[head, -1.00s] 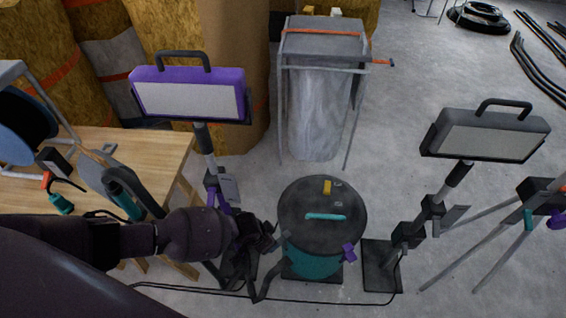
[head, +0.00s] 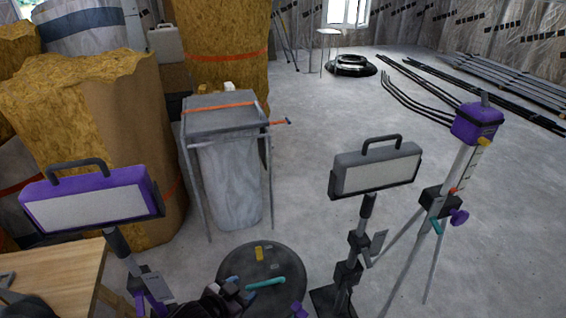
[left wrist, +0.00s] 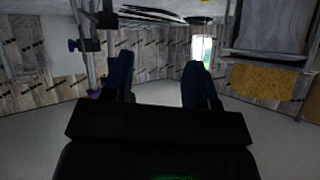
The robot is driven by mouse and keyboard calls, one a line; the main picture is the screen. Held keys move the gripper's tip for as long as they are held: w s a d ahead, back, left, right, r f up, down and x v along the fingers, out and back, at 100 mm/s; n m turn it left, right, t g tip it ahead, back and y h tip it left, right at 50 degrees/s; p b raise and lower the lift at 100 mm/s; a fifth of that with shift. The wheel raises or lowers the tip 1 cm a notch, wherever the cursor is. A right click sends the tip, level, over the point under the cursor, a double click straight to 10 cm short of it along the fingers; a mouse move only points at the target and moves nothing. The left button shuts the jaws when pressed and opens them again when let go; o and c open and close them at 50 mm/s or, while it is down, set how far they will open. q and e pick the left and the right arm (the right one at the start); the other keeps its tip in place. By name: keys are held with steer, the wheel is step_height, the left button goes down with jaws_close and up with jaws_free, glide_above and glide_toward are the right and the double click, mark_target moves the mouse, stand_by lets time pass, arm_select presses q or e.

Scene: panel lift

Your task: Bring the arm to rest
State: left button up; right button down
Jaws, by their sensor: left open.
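Most of my left arm is below the picture. My right gripper is in neither view.
A purple work lamp (head: 92,200) stands left of the lid and a grey lamp (head: 376,170) right of it. A wooden table (head: 62,275) is at lower left. A waste-bag stand (head: 228,170) is behind. A purple-headed tripod (head: 476,124) stands right.

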arm_select(q)
steer(key=s+a+r+n+t+y+p, duration=0.1)
steer(key=s+a+r+n+t, duration=0.1)
steer(key=s+a+r, duration=0.3)
steer(key=s+a+n+y+p, duration=0.1)
steer(key=s+a+n+y, duration=0.1)
steer(key=s+a, duration=0.4)
steer(key=s+a+n+y+p, duration=0.2)
steer(key=s+a, duration=0.3)
steer(key=s, duration=0.6)
steer(key=shift+s+a+r+n+g+y, duration=0.25)
steer(key=shift+s+a+n+g+y, duration=0.1)
steer(key=shift+n+y, duration=0.25)
